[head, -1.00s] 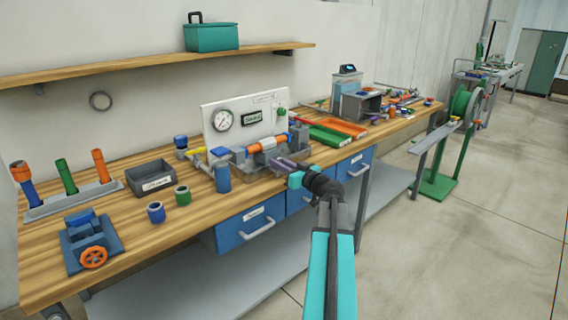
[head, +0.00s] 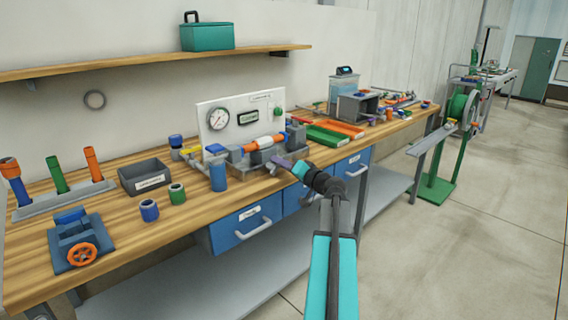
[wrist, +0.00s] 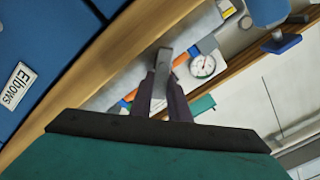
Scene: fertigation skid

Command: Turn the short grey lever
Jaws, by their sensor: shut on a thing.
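The short grey lever (wrist: 162,67) shows in the wrist view as a narrow grey bar between my fingertips. My gripper (wrist: 166,88) is shut on it, with one dark purple-grey finger on each side. In the head view my gripper (head: 279,161) is at the front of the pipe assembly on the bench. Its fingers hide the lever there. The assembly has a white and orange pipe (head: 264,142) held in grey blocks, in front of a white panel with a round gauge (head: 218,119). The gauge also shows in the wrist view (wrist: 203,66).
The wooden bench (head: 110,225) carries a dark bin (head: 146,177), a blue vise-like block with an orange wheel (head: 82,256) and two loose fittings on the left. Green and orange trays (head: 325,135) lie just right of the gripper. Blue drawers (head: 245,224) hang below the front edge.

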